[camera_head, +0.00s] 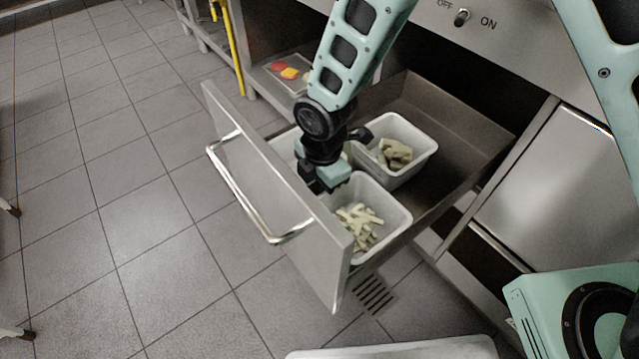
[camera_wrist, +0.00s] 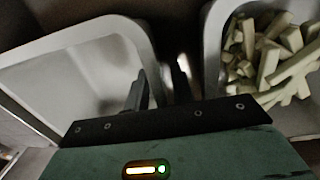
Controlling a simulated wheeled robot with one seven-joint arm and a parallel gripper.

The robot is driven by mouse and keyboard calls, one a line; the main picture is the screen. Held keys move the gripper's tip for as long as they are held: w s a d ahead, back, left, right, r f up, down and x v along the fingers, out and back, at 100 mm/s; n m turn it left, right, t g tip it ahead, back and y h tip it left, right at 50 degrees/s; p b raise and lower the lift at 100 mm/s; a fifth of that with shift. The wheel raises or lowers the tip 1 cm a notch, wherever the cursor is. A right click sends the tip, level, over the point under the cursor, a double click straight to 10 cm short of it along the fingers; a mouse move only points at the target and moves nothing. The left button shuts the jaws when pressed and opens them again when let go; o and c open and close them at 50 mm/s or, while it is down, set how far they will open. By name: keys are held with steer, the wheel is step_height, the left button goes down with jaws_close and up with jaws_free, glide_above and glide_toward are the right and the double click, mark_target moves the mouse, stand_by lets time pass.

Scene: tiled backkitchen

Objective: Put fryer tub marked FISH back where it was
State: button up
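An open drawer (camera_head: 455,172) holds white tubs; no FISH marking is readable on any. One tub (camera_head: 279,143) is partly hidden behind the drawer front and my arm; in the wrist view a tub (camera_wrist: 70,75) at left looks empty. A tub with pale sticks (camera_head: 388,237) sits near the drawer front, and it also shows at right in the wrist view (camera_wrist: 212,50). Another tub with chunkier pieces (camera_head: 428,149) is further back. My gripper (camera_wrist: 160,85) is low between tubs, its fingers apart around the left tub's near wall; whether they clamp it is unclear.
The drawer front with its bar handle (camera_head: 240,195) stands over the tiled floor. Bare drawer floor lies behind and right of the tubs. A shelf with a tray of coloured pieces (camera_head: 287,72) is at the back left. A closed steel panel (camera_head: 555,185) is at right.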

step_height(320, 180, up, 12)
steer(key=p, duration=0.3)
steer(key=shift+s+d, duration=0.25)
steer(key=shift+s, duration=0.1)
steer(key=s+d+r+m, duration=0.5)
steer(key=s+r+m, duration=0.1)
steer(key=s+m, duration=0.2)
steer(key=s+d+r+m, duration=0.6)
steer(key=s+m, duration=0.3)
steer(key=shift+s+d+g, duration=0.15)
steer(key=shift+s+g, duration=0.15)
step_height(320, 180, up, 23)
steer(key=p, duration=2.3)
steer(key=shift+f, duration=0.1)
